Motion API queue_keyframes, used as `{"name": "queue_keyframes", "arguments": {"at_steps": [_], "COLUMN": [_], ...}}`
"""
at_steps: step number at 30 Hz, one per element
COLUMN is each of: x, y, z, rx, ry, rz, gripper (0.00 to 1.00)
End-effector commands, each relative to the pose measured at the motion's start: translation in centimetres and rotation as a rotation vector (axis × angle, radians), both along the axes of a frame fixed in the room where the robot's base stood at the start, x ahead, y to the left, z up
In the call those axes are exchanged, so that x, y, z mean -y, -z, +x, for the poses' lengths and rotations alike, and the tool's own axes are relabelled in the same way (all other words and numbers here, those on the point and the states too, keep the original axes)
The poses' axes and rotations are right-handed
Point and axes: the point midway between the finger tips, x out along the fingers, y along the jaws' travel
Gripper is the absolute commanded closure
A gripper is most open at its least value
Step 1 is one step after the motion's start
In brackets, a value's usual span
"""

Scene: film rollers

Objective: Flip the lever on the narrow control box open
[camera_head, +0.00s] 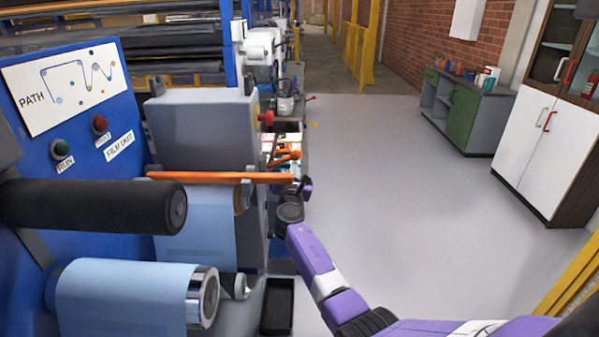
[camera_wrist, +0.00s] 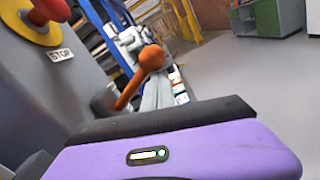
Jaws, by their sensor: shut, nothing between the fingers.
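The narrow control box (camera_head: 203,128) is a grey block with a red stop knob on its side. In the wrist view its grey face (camera_wrist: 45,95) fills the left side, with a STOP label and a red and yellow button. The lever (camera_wrist: 128,90) is orange with a round ball end, tilted up to the right. In the head view the lever (camera_head: 286,157) shows beyond the long orange bar. My gripper (camera_head: 303,187) is shut and empty, just nearer than the lever and below it.
A long orange bar (camera_head: 215,177) runs beside my gripper. A black roller (camera_head: 90,206) and a blue film roll (camera_head: 125,298) stand at the left, before a blue panel (camera_head: 75,110). The grey floor (camera_head: 400,180) to the right is clear up to the cabinets.

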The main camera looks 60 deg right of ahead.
Motion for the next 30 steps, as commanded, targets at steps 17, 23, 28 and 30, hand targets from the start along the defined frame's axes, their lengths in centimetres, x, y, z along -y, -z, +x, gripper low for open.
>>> {"name": "queue_keyframes", "arguments": {"at_steps": [17,23,28,30], "x": [0.1,-0.4,-1.1,-2.2], "y": [-0.6,1.3,4.1,3.9], "z": [0.2,0.4,0.6,0.2], "rx": [0.007,0.005,0.002,0.003], "ry": [0.0,-0.001,-0.004,-0.006], "rz": [-0.007,-0.005,-0.001,-0.002], "gripper": [1.0,1.0,1.0,1.0]}}
